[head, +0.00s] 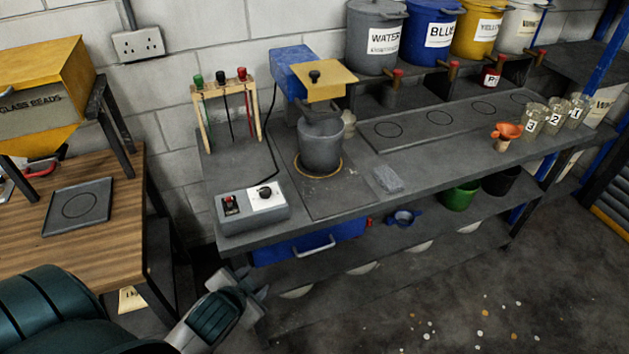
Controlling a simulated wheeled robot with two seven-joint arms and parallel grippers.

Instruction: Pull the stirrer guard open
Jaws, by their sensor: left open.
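The stirrer (292,68) stands on the workbench against the wall, with a blue housing. Its guard seems to be the yellow plate (340,88) with a black knob (314,76) on top, lying level above a grey pot (320,146). The pot stands on a round ringed spot on the bench. My left gripper (258,288) is open and empty, low in front of the bench's front edge. It is well below the guard, to its left, and apart from it. My right gripper is out of view.
A control box (252,206) with a switch and knob sits at the bench's front left. A rack (228,110) with coloured-top rods stands behind it. A blue drawer (310,243) hangs below. A grey cloth (388,180) lies right of the pot. A wooden table (110,240) is at left.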

